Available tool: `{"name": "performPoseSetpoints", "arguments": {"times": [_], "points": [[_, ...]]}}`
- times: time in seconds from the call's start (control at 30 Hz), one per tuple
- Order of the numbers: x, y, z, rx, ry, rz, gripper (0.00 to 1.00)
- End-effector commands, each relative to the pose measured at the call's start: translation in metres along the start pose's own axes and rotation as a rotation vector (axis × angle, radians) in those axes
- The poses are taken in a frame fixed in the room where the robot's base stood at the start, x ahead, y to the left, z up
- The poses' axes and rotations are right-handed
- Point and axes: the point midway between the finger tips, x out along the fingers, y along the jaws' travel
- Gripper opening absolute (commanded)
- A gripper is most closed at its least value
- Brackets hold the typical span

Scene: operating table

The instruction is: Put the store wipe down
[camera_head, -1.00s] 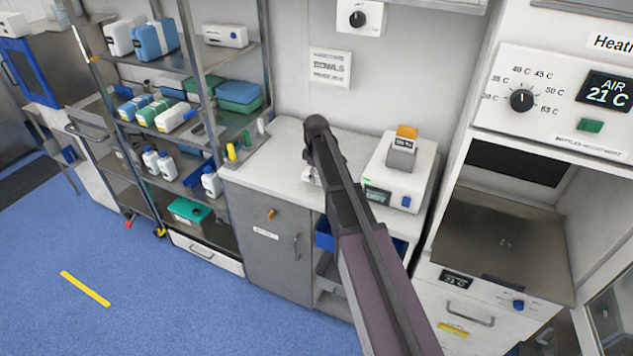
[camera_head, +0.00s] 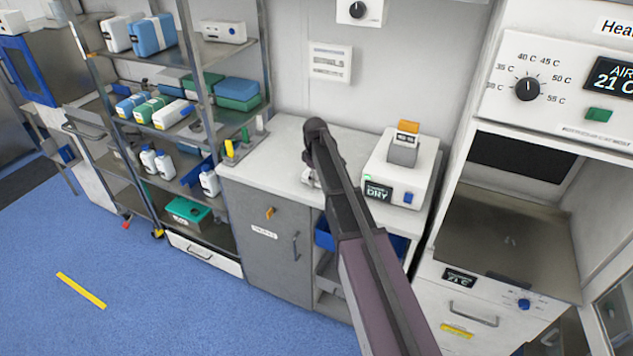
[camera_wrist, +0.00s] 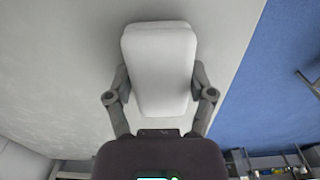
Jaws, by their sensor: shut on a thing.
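A white, rounded block-shaped pack (camera_wrist: 160,60), which I take to be the store wipe, sits between the two fingers of my gripper (camera_wrist: 160,92) in the wrist view. The fingers press on its left and right sides. A plain pale surface lies behind it, but I cannot tell whether the pack touches it. In the head view my arm reaches up over the counter and hides most of the gripper. A small white patch shows beside the arm, too little to identify.
A grey-white counter (camera_head: 268,165) has a white device with a "DRY" display (camera_head: 401,187) on its right. At left stands a metal shelf rack (camera_head: 236,117) with packs, boxes and bottles. A heating cabinet (camera_head: 505,215) stands at right. The blue floor (camera_head: 180,315) is open in front.

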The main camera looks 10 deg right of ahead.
Motion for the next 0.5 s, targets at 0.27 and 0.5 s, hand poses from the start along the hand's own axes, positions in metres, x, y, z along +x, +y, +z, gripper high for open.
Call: {"name": "performPoseSetpoints", "arguments": {"times": [0.27,0.5], "points": [[0.0007,-0.0002,-0.0002,0.0,0.0,0.0,0.32],[0.0051,-0.0003,-0.0004,-0.001,0.0,0.0,0.32]]}}
